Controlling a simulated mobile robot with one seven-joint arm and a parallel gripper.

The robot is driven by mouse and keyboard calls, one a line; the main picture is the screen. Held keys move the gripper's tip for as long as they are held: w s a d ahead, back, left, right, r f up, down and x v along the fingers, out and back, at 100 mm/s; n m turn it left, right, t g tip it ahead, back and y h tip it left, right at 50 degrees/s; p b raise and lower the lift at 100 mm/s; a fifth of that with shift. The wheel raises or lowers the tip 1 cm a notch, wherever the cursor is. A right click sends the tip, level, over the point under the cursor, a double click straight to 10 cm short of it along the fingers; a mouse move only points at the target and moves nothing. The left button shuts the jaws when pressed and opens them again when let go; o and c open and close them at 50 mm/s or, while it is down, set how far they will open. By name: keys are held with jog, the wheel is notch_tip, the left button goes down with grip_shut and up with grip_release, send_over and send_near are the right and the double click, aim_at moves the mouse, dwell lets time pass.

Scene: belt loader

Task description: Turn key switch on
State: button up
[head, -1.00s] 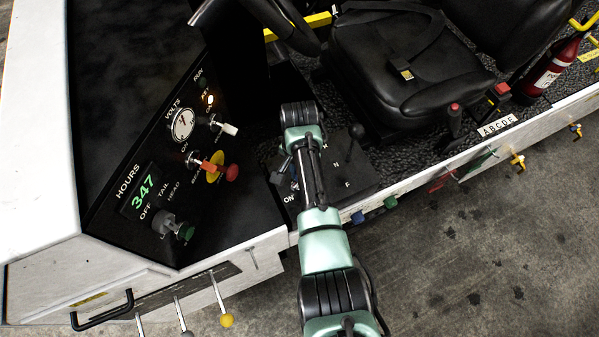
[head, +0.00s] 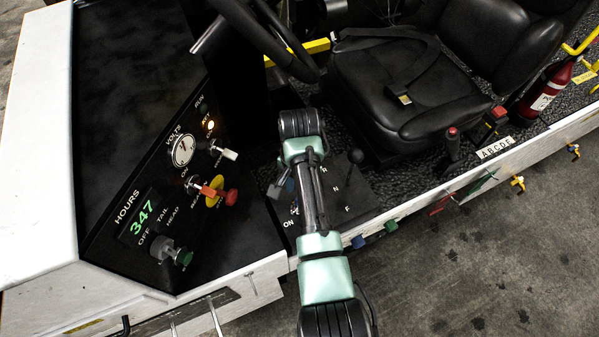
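A black panel (head: 345,185) beside the seat carries a white "ON" label (head: 289,224). A small switch there is mostly hidden by my arm, so I cannot tell its position or whether it is the key switch. My arm reaches up from the bottom and bends over this panel. A small grey piece (head: 278,188) shows left of my arm, just above the label; I cannot tell whether it is a gripper finger or a lever. My gripper is otherwise hidden behind the arm, and its contact with the switch is not visible.
The steering wheel (head: 275,40), seat (head: 400,80) and black-knobbed shift lever (head: 355,156) stand close by.

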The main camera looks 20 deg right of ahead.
notch_tip(320, 180, up, 8)
jog(key=b, duration=0.1)
jog(key=shift+r, duration=0.2)
dwell(0.5)
